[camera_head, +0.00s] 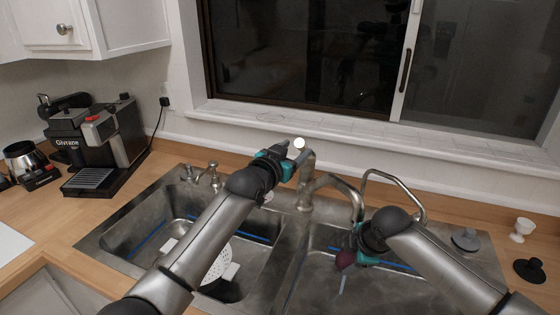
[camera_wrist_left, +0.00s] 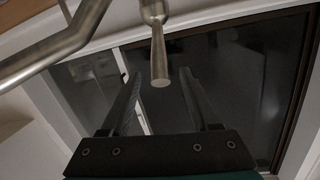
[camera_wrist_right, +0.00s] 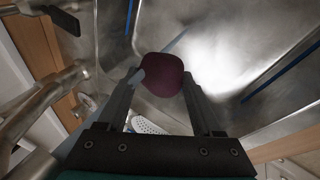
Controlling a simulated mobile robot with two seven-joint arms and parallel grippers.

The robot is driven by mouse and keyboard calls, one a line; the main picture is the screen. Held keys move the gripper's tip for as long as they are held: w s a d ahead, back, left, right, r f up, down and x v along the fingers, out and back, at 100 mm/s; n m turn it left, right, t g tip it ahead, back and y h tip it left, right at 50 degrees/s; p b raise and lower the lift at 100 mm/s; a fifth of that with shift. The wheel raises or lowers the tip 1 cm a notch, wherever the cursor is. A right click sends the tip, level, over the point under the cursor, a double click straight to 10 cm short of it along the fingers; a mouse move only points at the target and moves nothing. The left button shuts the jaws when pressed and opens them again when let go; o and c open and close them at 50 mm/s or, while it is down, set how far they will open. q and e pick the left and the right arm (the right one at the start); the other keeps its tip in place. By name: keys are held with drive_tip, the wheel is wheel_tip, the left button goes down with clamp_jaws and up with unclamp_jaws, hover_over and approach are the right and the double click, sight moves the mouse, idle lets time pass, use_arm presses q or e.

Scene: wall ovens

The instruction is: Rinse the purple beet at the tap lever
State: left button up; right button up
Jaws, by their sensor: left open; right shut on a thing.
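The purple beet (camera_head: 345,260) is in my right gripper (camera_head: 353,252), over the right sink basin and below the tap spout (camera_head: 345,187). The beet (camera_wrist_right: 162,75) also shows between the right fingers in the right wrist view. A pale streak shows by the beet; I cannot tell whether it is water or a glint. My left gripper (camera_head: 292,160) is open at the top of the tap. In the left wrist view the tap lever (camera_wrist_left: 158,50) points down between the open fingers, with space on both sides. A bright white round spot shows there in the head view.
The left basin (camera_head: 150,225) holds a white perforated strainer (camera_head: 218,262). A second curved tap (camera_head: 395,180) stands at the right. A coffee machine (camera_head: 95,140) stands on the left counter. A small white cup (camera_head: 521,229) and a black stopper (camera_head: 529,269) are at the right.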

use_arm(q)
drive_tip(key=f+v, duration=0.1)
drive_tip(key=v, duration=0.6)
drive_tip(key=shift+s+a+r, duration=0.15)
drive_tip(key=shift+s+r, duration=0.1)
drive_tip(key=shift+r, duration=0.25)
use_arm(e)
drive_tip(key=shift+d, duration=0.15)
idle(0.6)
use_arm(q)
drive_tip(key=shift+r, duration=0.15)
use_arm(e)
drive_tip(key=shift+w+d, duration=0.2)
drive_tip(key=shift+d, duration=0.2)
use_arm(q)
drive_tip(key=shift+r+p, duration=0.1)
drive_tip(key=shift+p, duration=0.2)
wheel_tip(320, 180, up, 8)
drive_tip(key=p, duration=0.7)
drive_tip(key=shift+f, duration=0.25)
use_arm(e)
drive_tip(key=s+d, duration=0.3)
drive_tip(key=s, duration=0.4)
drive_tip(key=shift+s, duration=0.25)
